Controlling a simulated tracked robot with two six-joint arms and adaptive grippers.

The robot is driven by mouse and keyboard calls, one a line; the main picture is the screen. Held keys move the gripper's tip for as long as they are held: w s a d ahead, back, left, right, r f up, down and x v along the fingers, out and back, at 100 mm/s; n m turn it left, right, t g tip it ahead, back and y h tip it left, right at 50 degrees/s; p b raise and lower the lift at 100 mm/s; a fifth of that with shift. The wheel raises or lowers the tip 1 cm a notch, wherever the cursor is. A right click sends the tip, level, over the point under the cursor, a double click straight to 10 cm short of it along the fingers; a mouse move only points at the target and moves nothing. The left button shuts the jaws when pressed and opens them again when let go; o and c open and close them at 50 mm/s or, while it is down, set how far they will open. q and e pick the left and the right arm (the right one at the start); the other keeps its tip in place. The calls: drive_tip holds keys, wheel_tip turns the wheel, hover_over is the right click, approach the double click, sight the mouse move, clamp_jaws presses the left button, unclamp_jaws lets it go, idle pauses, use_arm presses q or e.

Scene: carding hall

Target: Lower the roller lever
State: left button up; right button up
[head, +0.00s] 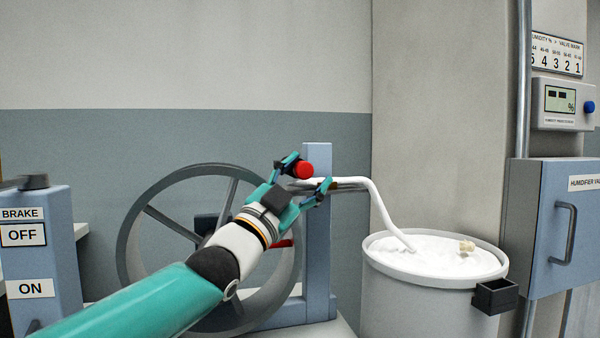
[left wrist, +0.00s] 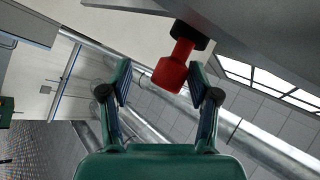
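The roller lever shows as a red knob (head: 302,169) near the top of a blue-grey post (head: 318,255). In the left wrist view it is a red handle (left wrist: 172,72) on a dark mount. My left gripper (head: 306,174) is open, with its teal fingers on either side of the knob. In the left wrist view the handle lies between and just beyond the fingertips, with a gap visible on the left; contact on the right is unclear. Most of the lever's mount is hidden. My right gripper is not in view.
A large grey wheel (head: 138,215) stands behind my left arm, with a small red part (head: 284,243) near it. A white sliver (head: 378,205) runs into a can (head: 390,295) at right. A brake box (head: 60,270) stands left and a humidifier cabinet (head: 540,250) far right.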

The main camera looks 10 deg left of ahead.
use_arm(q)
drive_tip(key=shift+d, duration=0.1)
drive_tip(key=shift+s, duration=0.1)
drive_tip(key=shift+s, duration=0.15)
drive_tip(key=v, duration=1.1)
drive_tip(key=shift+a+f, duration=0.3)
drive_tip(key=shift+a, duration=0.05)
drive_tip(key=shift+s, duration=0.1)
